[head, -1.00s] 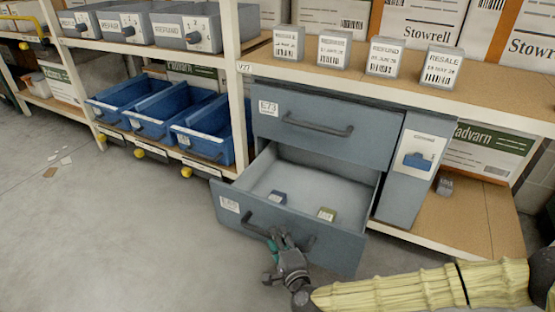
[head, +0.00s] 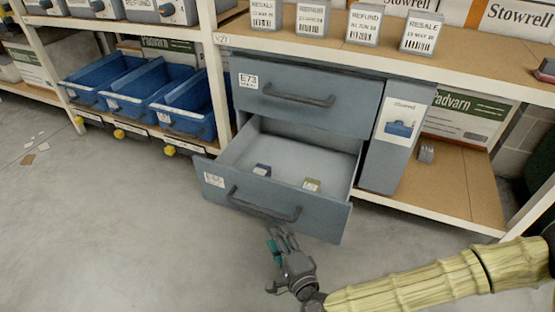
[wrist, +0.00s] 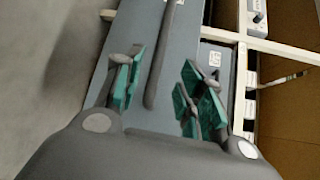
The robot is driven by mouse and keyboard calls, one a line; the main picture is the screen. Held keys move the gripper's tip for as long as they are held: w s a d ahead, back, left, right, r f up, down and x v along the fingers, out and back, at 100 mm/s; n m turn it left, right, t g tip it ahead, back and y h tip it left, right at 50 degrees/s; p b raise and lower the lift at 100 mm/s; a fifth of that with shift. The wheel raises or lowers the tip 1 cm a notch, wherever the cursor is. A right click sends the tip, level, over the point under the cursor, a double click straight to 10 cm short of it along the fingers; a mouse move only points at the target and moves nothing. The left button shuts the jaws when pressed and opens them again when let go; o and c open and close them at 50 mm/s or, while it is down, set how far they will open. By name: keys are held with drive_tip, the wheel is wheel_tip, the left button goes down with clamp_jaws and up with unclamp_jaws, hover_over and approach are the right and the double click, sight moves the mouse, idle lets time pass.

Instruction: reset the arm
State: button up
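My gripper (head: 280,240) hangs low in front of the open lower drawer (head: 272,218), apart from its dark handle. The wrist view shows my gripper (wrist: 160,85) with its teal finger pads spread and nothing between them. The drawer front and handle lie beyond the fingers there. My arm (head: 420,285), in a pale yellow ribbed sleeve, reaches in from the lower right.
The upper drawer (head: 305,95), labelled E73, is shut. Blue bins (head: 185,108) stand on the low shelf at left. Labelled grey boxes (head: 363,24) line the shelf above. A small grey item (head: 427,152) sits on the lower right shelf. Open floor (head: 110,220) lies at left.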

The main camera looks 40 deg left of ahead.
idle(0.4)
drive_tip(key=s+d+f+n+g+h, duration=0.2)
drive_tip(key=s+d+f+n+h, duration=0.15)
drive_tip(key=d+f, duration=0.7)
drive_tip(key=s+d+f+n+g+h, duration=0.2)
drive_tip(key=d+f+g+h, duration=0.15)
drive_tip(key=d+f, duration=0.7)
drive_tip(key=s+d+g+h, duration=0.1)
drive_tip(key=s+d+h, duration=0.25)
drive_tip(key=d, duration=1.25)
drive_tip(key=s+d+g+h, duration=0.15)
drive_tip(key=d+h, duration=0.25)
drive_tip(key=d, duration=1.3)
wheel_tip(320, 180, up, 36)
drive_tip(key=p, duration=3.6)
drive_tip(key=shift+a+n+t, duration=0.35)
drive_tip(key=shift+n+t, duration=0.05)
drive_tip(key=shift+n, duration=0.05)
